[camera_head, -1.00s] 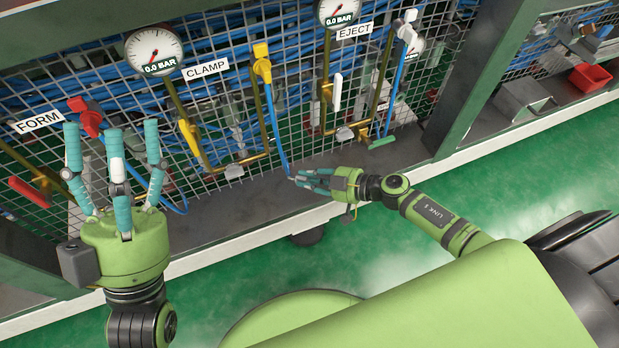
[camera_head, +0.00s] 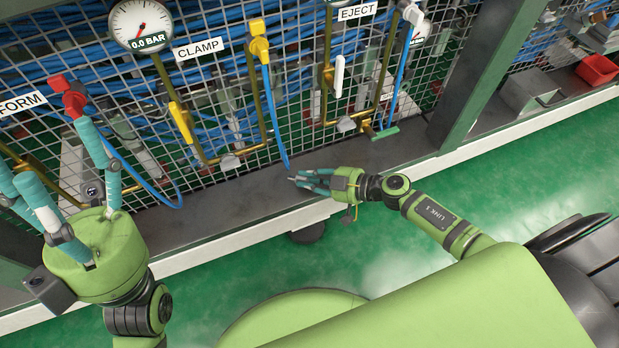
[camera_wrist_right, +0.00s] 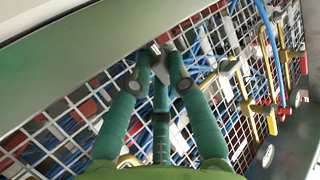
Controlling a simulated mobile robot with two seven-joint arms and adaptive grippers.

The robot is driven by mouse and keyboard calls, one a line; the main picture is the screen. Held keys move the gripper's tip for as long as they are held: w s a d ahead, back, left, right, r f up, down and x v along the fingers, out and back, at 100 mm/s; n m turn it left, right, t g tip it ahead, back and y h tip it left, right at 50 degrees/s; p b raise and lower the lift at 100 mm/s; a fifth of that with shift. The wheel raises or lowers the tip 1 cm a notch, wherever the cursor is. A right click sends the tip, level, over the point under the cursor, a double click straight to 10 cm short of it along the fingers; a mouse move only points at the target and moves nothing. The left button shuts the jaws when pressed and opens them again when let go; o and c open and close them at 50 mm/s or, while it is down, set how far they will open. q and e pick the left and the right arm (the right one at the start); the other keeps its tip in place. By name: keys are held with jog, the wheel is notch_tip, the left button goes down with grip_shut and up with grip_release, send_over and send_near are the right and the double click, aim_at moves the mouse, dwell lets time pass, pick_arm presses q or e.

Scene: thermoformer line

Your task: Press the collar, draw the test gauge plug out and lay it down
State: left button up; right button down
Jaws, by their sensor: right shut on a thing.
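My right gripper (camera_head: 298,180) reaches in from the right, low in front of the panel. It is shut on a small grey metal piece, seen at its fingertips in the right wrist view (camera_wrist_right: 159,48). The fingers hide most of it, so I cannot tell for certain that it is the test gauge plug. My left gripper (camera_head: 50,150) is open and empty at the left. One of its fingers overlaps the red coupling (camera_head: 70,93); I cannot tell whether they touch. A yellow coupling (camera_head: 259,45) with a blue hose is beside the CLAMP label, and a white coupling (camera_head: 412,14) near EJECT.
A wire mesh panel (camera_head: 225,125) with brass pipes stands behind. A round gauge (camera_head: 140,25) reads 0.0 BAR. The dark ledge (camera_head: 235,195) below the mesh is mostly clear. A green post (camera_head: 478,85) stands at right, with a red bin (camera_head: 597,69) beyond.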

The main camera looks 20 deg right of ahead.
jog(key=c, duration=1.1)
grip_release()
jog(key=shift+s+d, duration=0.4)
jog(key=v, duration=1.1)
jog(key=shift+r, duration=0.2)
jog(key=shift+w, duration=0.15)
